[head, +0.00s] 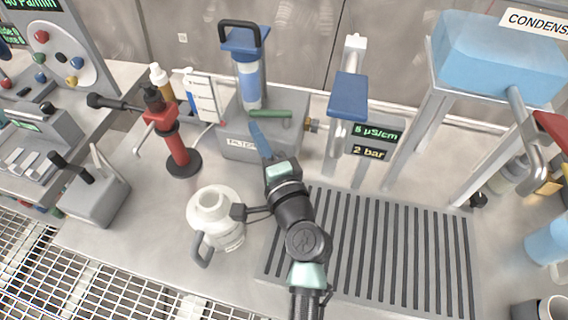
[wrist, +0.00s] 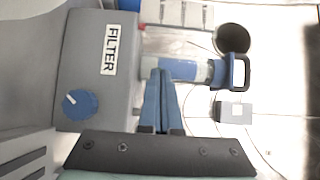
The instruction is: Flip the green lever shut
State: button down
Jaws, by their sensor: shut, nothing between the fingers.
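The green lever (head: 271,114) lies roughly level on top of the grey filter box (head: 237,147), its right end near a brass fitting. My gripper (head: 254,128) is shut and empty, its blue fingers pressed together just left of and in front of the lever. I cannot tell whether they touch it. In the wrist view the shut fingers (wrist: 158,75) point along the box labelled FILTER (wrist: 100,70). The lever cannot be made out in that view. A blue knob (wrist: 81,103) sits on the box there.
A blue-topped filter canister (head: 248,75) stands behind the lever. A white jug (head: 222,225) stands left of my arm, and a red hand pump (head: 175,140) is further left. A blue-topped post (head: 347,97) and displays (head: 372,143) are on the right. A slatted drain (head: 380,250) lies in front.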

jog(key=b+v, duration=0.1)
jog(key=v, duration=0.9)
jog(key=shift+s, duration=0.3)
jog(key=shift+d, duration=0.1)
